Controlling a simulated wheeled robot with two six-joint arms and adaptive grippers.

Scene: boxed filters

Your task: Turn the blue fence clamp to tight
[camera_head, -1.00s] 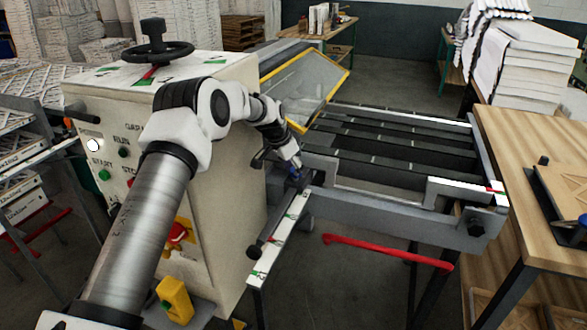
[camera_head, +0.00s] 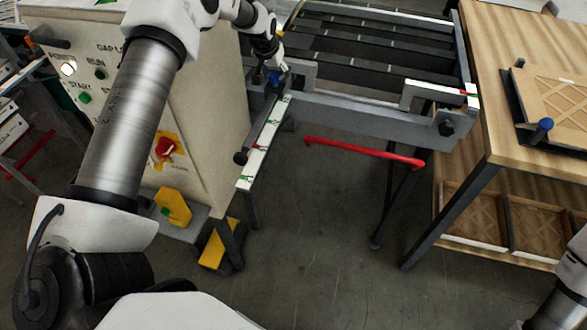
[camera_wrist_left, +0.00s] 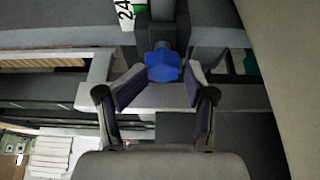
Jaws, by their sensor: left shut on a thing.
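The blue fence clamp (camera_head: 274,77) sits at the near left corner of the machine's grey roller frame, above a white scale bar (camera_head: 262,150) with green marks. In the left wrist view the clamp's blue knob (camera_wrist_left: 163,67) shows between my two fingers, on a grey mount. My left gripper (camera_head: 277,68) reaches it from above and is shut on the knob; in the left wrist view the gripper (camera_wrist_left: 161,80) has one finger at each side of it. The exact contact is small and partly hidden. My right gripper is out of view; only part of that arm shows at lower right.
The cream control cabinet (camera_head: 200,115) stands close left of the clamp. A red bar (camera_head: 362,150) juts out below the frame. A wooden table (camera_head: 500,105) with a crate-like panel is at the right. The floor in front is clear.

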